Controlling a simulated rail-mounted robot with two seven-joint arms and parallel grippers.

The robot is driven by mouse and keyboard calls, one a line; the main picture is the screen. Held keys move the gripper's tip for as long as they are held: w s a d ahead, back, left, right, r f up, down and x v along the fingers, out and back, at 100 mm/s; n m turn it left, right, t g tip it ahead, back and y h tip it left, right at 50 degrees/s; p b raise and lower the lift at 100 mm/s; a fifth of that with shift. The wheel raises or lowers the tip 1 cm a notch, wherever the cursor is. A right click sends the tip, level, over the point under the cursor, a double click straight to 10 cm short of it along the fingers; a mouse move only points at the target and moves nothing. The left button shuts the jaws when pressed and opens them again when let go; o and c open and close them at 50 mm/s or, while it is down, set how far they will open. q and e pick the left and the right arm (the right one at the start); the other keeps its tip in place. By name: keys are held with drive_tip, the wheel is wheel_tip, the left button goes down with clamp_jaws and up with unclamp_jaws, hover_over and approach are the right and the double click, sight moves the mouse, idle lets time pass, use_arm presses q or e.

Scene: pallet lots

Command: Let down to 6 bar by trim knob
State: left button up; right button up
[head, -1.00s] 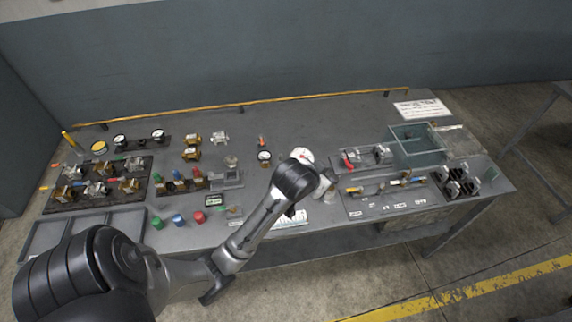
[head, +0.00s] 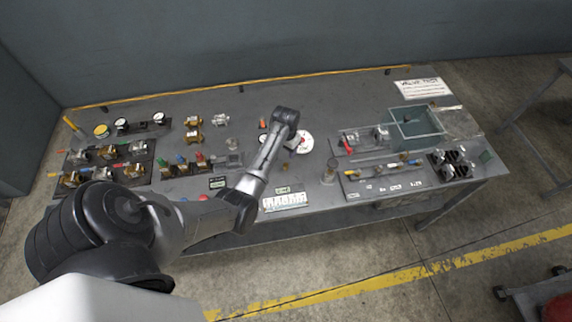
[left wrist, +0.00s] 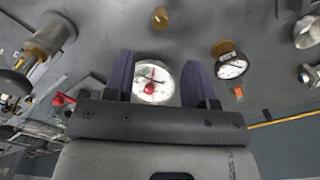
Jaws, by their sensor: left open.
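A large white dial (head: 304,142) with red on its face lies near the middle of the bench. In the left wrist view the white dial (left wrist: 160,72) shows between my fingers, with a round red knob (left wrist: 150,88) in front of its face. My left gripper (left wrist: 160,85) is open, its two dark fingers either side of the dial in the picture; I cannot tell if they touch anything. In the head view my wrist hides most of the gripper and part of the dial. The dial's reading is too small to tell. My right gripper is not in view.
A smaller brass-backed gauge (left wrist: 231,65) is beside the dial in the left wrist view. Valves on a dark board (head: 133,172) stand at the left. A green-grey bin (head: 418,138) and a valve-test sign (head: 422,88) are at the right. A white label card (head: 284,201) lies near the front edge.

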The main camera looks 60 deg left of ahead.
sight(286, 165)
use_arm(q)
wheel_tip(286, 165, down, 9)
drive_tip(key=shift+f+b, duration=0.1)
drive_tip(key=shift+b, duration=0.55)
drive_tip(key=shift+f, duration=0.95)
drive_tip(key=shift+c, duration=0.2)
